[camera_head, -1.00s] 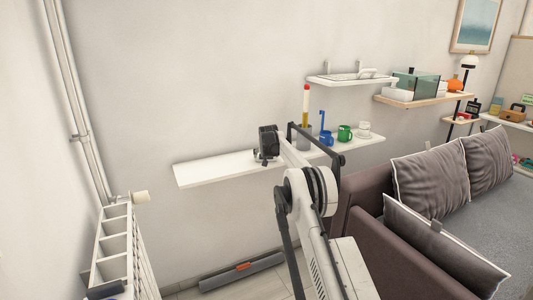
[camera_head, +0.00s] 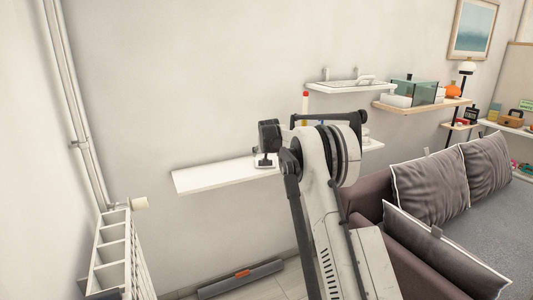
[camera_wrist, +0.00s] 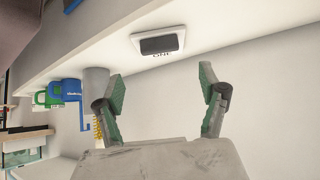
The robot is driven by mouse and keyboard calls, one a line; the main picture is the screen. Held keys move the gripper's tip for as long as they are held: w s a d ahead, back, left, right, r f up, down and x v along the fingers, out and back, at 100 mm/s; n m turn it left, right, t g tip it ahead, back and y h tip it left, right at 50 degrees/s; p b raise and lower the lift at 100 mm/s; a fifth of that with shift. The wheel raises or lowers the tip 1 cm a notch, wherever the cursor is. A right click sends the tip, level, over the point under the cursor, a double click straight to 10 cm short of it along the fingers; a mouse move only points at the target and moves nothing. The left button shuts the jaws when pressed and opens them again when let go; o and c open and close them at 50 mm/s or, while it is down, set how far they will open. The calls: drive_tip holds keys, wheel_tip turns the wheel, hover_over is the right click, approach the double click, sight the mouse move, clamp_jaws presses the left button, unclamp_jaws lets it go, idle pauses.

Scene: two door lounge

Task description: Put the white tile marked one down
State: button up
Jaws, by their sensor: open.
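The white tile (camera_wrist: 174,31) lies on the white shelf (camera_wrist: 226,20) in the wrist view. It has a dark rectangle on its face, and the lettering "ONE" shows at its edge. My gripper (camera_wrist: 162,74) is open, with its two green-padded fingers spread and nothing between them. The fingertips are apart from the tile, which appears just beyond them. I cannot make out the tile there.
A grey cup (camera_wrist: 96,77), blue mug (camera_wrist: 68,88) and green mug (camera_wrist: 50,95) stand beside the tile's spot on the shelf. My arm mostly hides them in the head view. The shelf's left end is clear. A sofa (camera_head: 395,248) and radiator (camera_head: 125,250) stand below.

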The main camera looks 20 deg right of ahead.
drive_tip(key=s+a+r+n, duration=0.1)
drive_tip(key=s+a+r, duration=0.5)
drive_tip(key=s, duration=0.4)
drive_tip(key=s+a+r+y, duration=0.1)
drive_tip(key=s+a+r, duration=0.5)
drive_tip(key=s, duration=0.3)
drive_tip(key=s+a+r+n, duration=0.1)
drive_tip(key=s+a+r, duration=0.5)
drive_tip(key=s, duration=0.4)
drive_tip(key=s+a+f+n+y, duration=0.1)
drive_tip(key=s+a, duration=0.2)
drive_tip(key=s, duration=0.7)
drive_tip(key=s+a+f, duration=0.2)
drive_tip(key=s+a, duration=0.1)
drive_tip(key=s, duration=0.6)
drive_tip(key=s+a+f, duration=0.2)
drive_tip(key=s+f, duration=0.2)
drive_tip(key=s, duration=0.4)
drive_tip(key=s+a+f+n+g+y, duration=0.1)
drive_tip(key=s+a+f, duration=0.1)
drive_tip(key=s+f, duration=0.3)
drive_tip(key=s, duration=0.4)
drive_tip(key=shift+s+f, duration=0.15)
drive_tip(key=shift+s, duration=0.05)
